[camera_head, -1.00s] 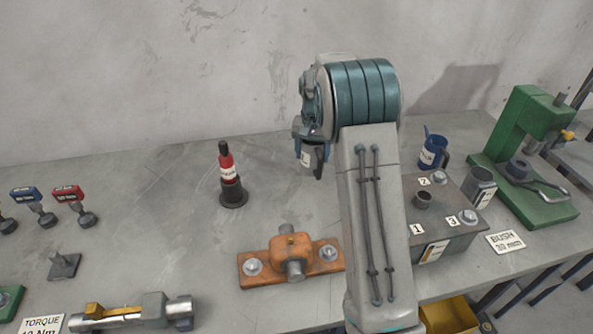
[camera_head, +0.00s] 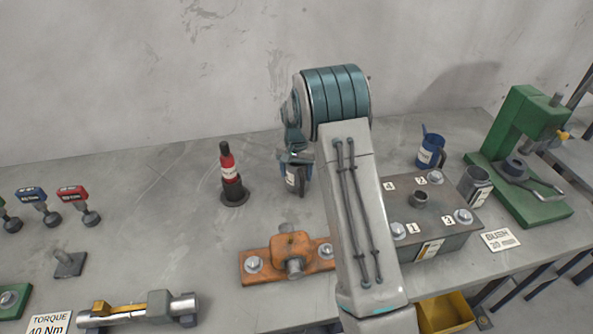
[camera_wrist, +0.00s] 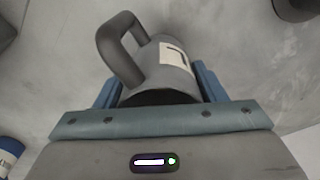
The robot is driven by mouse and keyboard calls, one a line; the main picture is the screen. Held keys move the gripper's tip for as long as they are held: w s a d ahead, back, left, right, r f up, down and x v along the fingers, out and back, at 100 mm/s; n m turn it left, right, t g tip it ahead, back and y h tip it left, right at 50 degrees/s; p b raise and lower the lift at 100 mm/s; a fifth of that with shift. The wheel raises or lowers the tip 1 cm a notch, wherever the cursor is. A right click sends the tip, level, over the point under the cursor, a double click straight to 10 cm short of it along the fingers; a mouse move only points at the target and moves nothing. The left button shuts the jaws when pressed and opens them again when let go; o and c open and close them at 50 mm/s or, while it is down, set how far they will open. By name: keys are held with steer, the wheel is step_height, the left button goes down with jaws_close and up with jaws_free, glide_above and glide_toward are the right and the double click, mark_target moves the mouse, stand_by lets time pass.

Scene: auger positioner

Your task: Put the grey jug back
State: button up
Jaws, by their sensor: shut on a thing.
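The grey jug (camera_head: 296,180) with a white label hangs at the end of my arm, just right of the red bottle in the head view. In the wrist view the jug (camera_wrist: 165,72) sits between the two blue fingers, its dark handle to the left and its label facing the camera. My gripper (camera_wrist: 160,88) is shut on the jug's body. In the head view my gripper (camera_head: 295,157) is partly hidden by the arm. I cannot tell whether the jug's base touches the bench.
A red bottle (camera_head: 229,172) stands in a dark round base to the left. An orange clamp block (camera_head: 290,255) lies in front. A numbered metal block (camera_head: 440,225), a blue mug (camera_head: 430,150), another grey labelled container (camera_head: 475,185) and a green press (camera_head: 525,150) stand to the right.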

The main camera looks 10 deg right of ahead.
steer(key=o, duration=1.4)
steer(key=shift+f, duration=0.1)
step_height(320, 180, up, 12)
steer(key=shift+s+r+b, duration=0.1)
steer(key=shift+s+b, duration=0.05)
steer(key=shift+b, duration=0.8)
steer(key=s+r+n+t, duration=0.1)
steer(key=s+r, duration=0.4)
steer(key=s, duration=0.4)
steer(key=s+r+n+t, duration=0.15)
steer(key=s+r, duration=0.25)
steer(key=s, duration=0.4)
steer(key=shift+s+d+f+n+t, duration=0.15)
steer(key=shift+s+f+n, duration=0.25)
steer(key=shift+s, duration=2.45)
steer(key=shift+s+a+f+n+t, duration=0.15)
steer(key=shift+s+f+n, duration=0.25)
steer(key=shift+s, duration=2.5)
steer(key=shift+s+d+f+n+t, duration=0.15)
steer(key=shift+s+f+n, duration=0.25)
steer(key=shift+s, duration=2.45)
